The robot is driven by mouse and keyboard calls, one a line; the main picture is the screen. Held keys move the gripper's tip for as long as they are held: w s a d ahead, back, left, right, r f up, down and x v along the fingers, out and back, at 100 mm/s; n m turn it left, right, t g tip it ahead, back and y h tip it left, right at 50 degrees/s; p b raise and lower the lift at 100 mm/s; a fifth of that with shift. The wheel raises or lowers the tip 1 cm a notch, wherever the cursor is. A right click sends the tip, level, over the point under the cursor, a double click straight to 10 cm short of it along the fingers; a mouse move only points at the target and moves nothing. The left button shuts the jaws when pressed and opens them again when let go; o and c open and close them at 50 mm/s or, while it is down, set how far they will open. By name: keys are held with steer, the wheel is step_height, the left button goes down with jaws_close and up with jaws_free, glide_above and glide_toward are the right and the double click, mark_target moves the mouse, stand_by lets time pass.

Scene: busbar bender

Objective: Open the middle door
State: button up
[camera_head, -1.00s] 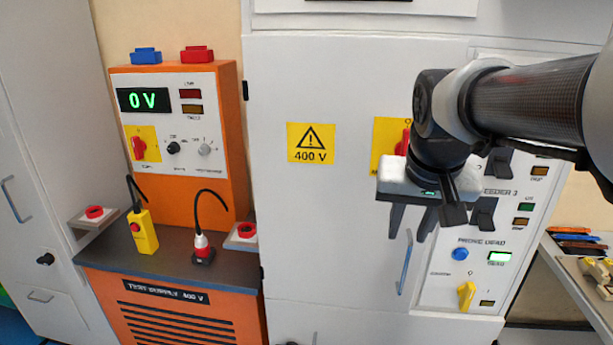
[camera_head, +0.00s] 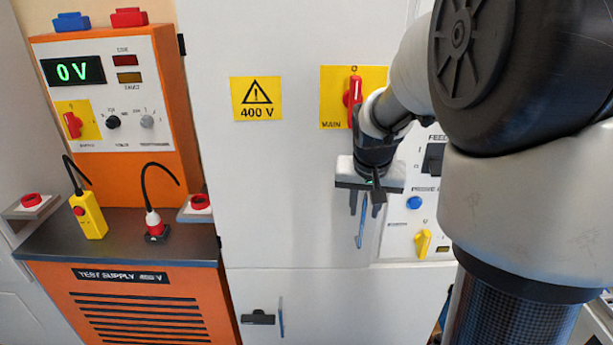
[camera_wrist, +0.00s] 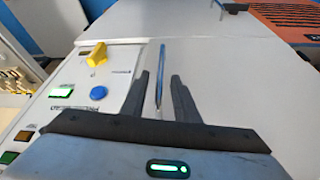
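The pale grey cabinet door (camera_head: 290,190) with a yellow 400 V sign stands in the middle of the head view. Its thin blue upright handle (camera_head: 361,230) is near its right side; the handle also shows in the wrist view (camera_wrist: 161,75). My gripper (camera_head: 364,212) is open, with its fingers pointing down over the handle's upper part. In the wrist view the handle appears between the two fingers (camera_wrist: 161,80), and no finger is seen pressing on it. I cannot tell how deep the handle sits between them. The door looks shut.
A red main switch (camera_head: 353,91) sits above my gripper. A panel with a blue button (camera_head: 414,203) and a yellow knob (camera_head: 423,242) is close on the right. The orange test supply (camera_head: 150,300) stands left. A lower door with a black latch (camera_head: 258,318) is below.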

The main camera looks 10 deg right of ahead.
mark_target(364, 212)
steer(key=shift+x, duration=1.95)
jaws_close()
